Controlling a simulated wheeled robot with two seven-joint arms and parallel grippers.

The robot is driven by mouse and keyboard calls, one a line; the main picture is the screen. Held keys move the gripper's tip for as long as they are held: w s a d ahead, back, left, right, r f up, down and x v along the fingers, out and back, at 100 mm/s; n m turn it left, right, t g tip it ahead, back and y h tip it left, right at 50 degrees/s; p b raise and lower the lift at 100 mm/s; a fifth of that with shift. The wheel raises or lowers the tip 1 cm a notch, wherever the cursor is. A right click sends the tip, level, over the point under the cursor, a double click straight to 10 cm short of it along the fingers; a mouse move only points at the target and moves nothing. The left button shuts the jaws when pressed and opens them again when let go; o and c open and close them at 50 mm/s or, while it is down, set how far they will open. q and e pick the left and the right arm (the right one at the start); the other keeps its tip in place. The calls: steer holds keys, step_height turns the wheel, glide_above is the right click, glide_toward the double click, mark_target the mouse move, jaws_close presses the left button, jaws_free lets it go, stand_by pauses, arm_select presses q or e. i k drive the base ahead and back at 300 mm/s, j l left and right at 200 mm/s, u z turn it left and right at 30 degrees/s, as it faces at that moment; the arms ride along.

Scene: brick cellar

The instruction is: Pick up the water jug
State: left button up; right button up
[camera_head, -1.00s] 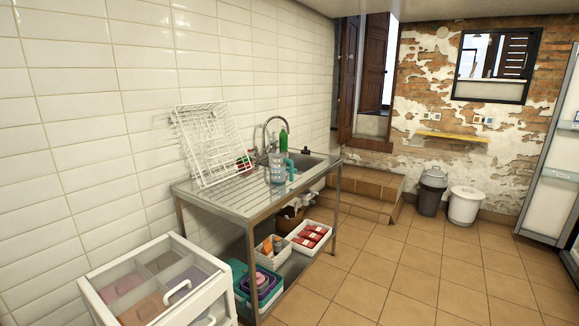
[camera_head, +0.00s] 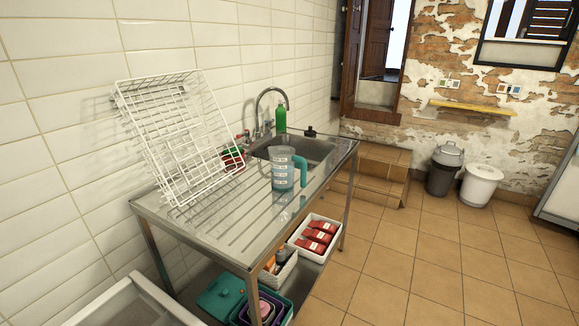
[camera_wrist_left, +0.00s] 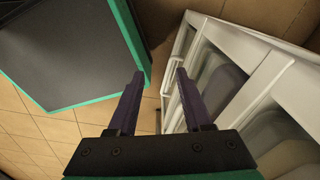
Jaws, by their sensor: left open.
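The water jug (camera_head: 283,168) is clear with a teal handle on its right side. It stands upright on the ribbed drainboard of the metal sink table (camera_head: 205,215), in front of the sink basin. My left gripper (camera_wrist_left: 160,75) shows only in the left wrist view. Its two dark purple fingers are apart with nothing between them. Tiled floor and a white drawer unit (camera_wrist_left: 250,75) lie below it, and the jug is not in that view. My right gripper is in no view.
A white wire dish rack (camera_head: 180,130) leans on the tiled wall behind the drainboard. A green bottle (camera_head: 280,119) stands by the faucet (camera_head: 268,97). Bins with goods fill the lower shelf. The floor (camera_head: 420,265) to the right is clear.

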mark_target(282, 157)
steer(key=u, duration=0.45)
steer(key=l+u, duration=0.1)
steer(key=u, duration=0.35)
steer(key=i+l+u, duration=0.1)
steer(key=u, duration=0.75)
steer(key=l+u, duration=0.15)
steer(key=u, duration=0.75)
steer(key=l+u, duration=0.15)
steer(key=u, duration=0.3)
steer(key=z, duration=0.5)
steer(key=l+z, duration=0.15)
steer(key=z, duration=0.4)
steer(key=l+z, duration=0.1)
steer(key=z, duration=0.4)
steer(key=l+z, duration=0.1)
steer(key=z, duration=0.4)
steer(key=l+z, duration=0.1)
steer(key=z, duration=0.45)
steer(key=l+z, duration=0.1)
steer(key=z, duration=0.9)
steer(key=l+z, duration=0.1)
steer(key=z, duration=0.45)
steer(key=i+j, duration=0.05)
